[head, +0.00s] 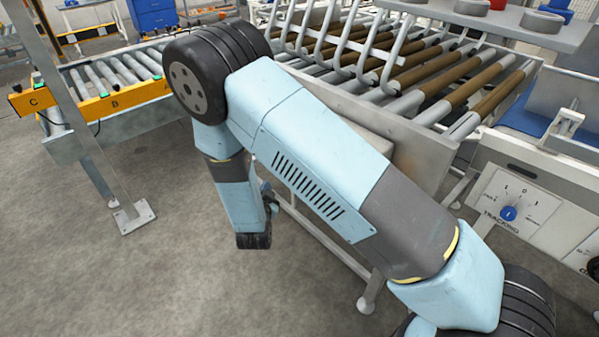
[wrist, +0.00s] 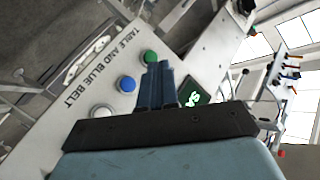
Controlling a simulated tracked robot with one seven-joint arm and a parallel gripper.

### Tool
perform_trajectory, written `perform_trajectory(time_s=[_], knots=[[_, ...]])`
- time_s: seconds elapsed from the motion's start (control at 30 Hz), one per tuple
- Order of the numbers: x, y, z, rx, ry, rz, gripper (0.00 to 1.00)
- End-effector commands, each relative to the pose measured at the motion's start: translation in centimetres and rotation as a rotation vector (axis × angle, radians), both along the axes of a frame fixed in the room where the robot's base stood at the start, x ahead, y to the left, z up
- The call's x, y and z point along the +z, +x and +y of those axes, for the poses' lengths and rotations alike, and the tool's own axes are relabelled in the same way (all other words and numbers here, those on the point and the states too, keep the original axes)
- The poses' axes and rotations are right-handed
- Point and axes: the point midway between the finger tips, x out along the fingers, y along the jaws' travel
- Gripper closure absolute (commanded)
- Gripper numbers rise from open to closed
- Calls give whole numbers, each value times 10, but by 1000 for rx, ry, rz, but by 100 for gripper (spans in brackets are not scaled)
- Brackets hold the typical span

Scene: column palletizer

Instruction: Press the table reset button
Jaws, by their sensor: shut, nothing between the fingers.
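In the wrist view a grey control panel (wrist: 75,125) is labelled "TABLE AND BLUE BELT". It has a green button (wrist: 150,57), a blue button (wrist: 126,84) and a white button (wrist: 101,112) in a row. I can read no label that says which one is the table reset button. My gripper (wrist: 158,66) is shut and empty, its fingers over the panel. The fingertips show just beside the green button and to the right of the blue one; I cannot tell whether they touch the panel.
A dark square with green markings (wrist: 193,92) is right of the fingers. In the head view a roller conveyor (head: 450,95) stands behind my arm, with a panel marked "TRACKING" (head: 510,214) at right. Another conveyor (head: 120,75) and a post (head: 90,140) stand left. Floor is clear at lower left.

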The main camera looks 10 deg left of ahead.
Motion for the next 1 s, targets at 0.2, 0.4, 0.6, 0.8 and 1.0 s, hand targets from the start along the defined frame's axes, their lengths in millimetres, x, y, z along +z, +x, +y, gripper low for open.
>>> perform_trajectory(time_s=[0.2,0.4,0.6,0.8,1.0], knots=[[-16,-14,1,3,-12,-52,100],[-18,-16,1,2,-12,-65,100],[-18,-16,1,3,-12,-63,100],[-18,-11,-2,4,-13,-63,100],[-18,4,-15,4,-14,-63,100]])
